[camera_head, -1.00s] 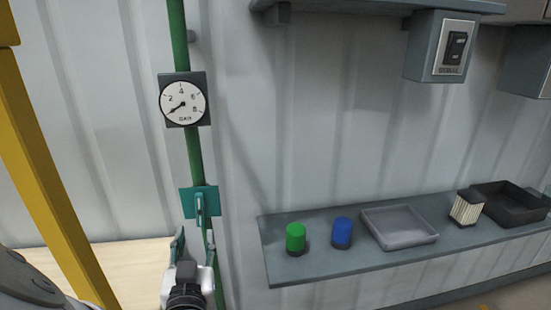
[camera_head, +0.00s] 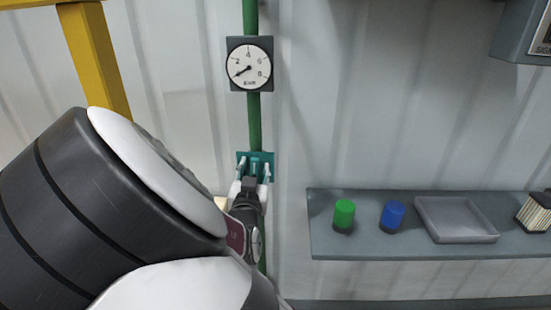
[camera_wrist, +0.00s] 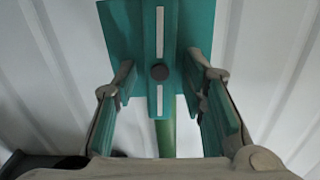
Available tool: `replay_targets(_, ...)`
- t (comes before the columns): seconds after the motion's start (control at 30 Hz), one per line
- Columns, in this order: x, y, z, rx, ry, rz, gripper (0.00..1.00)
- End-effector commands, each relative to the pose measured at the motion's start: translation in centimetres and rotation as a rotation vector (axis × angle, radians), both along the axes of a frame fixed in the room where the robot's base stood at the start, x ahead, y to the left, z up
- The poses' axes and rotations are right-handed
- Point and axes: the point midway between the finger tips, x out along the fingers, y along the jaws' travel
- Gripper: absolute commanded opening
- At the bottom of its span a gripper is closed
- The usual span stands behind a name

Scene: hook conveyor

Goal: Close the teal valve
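The teal valve (camera_head: 257,158) is mounted on a green vertical pipe, below a gauge. In the wrist view it shows as a teal plate (camera_wrist: 117,30) with a raised teal handle (camera_wrist: 150,45), a white stripe and a dark round pivot. The handle lies upright, in line with the pipe. My gripper (camera_head: 253,172) is at the valve's lower part. In the wrist view my gripper (camera_wrist: 163,82) is open, with one teal-padded finger on each side of the handle and visible gaps between. In the head view my arm and gripper partly cover the valve.
The green pipe (camera_head: 254,120) runs up the ribbed wall. The round gauge (camera_head: 249,66) has its needle pointing lower left. A yellow post (camera_head: 97,60) stands at left.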

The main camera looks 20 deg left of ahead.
Motion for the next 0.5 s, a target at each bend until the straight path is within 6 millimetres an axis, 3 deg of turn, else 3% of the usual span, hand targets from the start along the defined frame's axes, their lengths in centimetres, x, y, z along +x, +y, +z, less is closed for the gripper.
replay_targets(0.1, -0.01, -0.02, 0.00, 0.000, 0.000, 0.000, 0.38)
replay_targets(0.3, -0.02, -0.03, 0.01, 0.000, 0.000, -0.001, 0.00)
replay_targets(0.5, -0.02, -0.06, 0.02, 0.002, 0.001, -0.001, 0.00)
